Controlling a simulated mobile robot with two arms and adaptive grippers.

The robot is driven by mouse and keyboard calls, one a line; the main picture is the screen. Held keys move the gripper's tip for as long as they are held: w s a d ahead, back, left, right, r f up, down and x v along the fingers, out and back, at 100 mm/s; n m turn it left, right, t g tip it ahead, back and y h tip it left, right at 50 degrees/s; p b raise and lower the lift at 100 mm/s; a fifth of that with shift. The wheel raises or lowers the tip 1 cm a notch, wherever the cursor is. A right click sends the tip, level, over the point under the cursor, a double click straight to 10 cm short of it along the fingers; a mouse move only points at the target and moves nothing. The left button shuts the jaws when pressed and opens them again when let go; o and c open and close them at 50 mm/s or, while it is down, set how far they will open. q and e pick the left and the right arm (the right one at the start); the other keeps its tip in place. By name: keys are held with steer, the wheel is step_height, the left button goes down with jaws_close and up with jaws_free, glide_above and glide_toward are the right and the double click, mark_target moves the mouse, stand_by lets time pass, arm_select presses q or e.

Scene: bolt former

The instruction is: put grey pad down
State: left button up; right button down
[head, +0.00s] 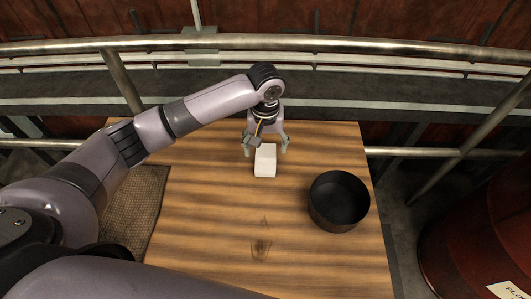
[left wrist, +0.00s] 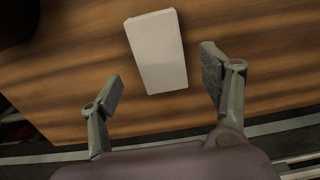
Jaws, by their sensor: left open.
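The grey pad (head: 265,160) is a small pale block lying on the wooden table near its far edge. In the left wrist view the pad (left wrist: 157,52) lies flat on the wood, slightly tilted in the picture. My left gripper (head: 265,147) is at the far end of the pad with its fingers spread. In the left wrist view my left gripper (left wrist: 163,88) is open, one finger on each side, with gaps between the fingers and the pad. Most of the pad lies beyond the fingertips. My right gripper is not in view.
A black round open container (head: 339,201) stands on the table (head: 210,235) to the right of the pad. A brown woven mat (head: 133,205) is at the left. Metal railing (head: 330,42) runs behind the table. A red barrel (head: 485,240) stands at the right. The table front is clear.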

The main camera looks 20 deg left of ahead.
mark_target(266, 157)
arm_select(q)
step_height(266, 157, up, 8)
steer(key=shift+f, duration=0.1)
stand_by(0.6)
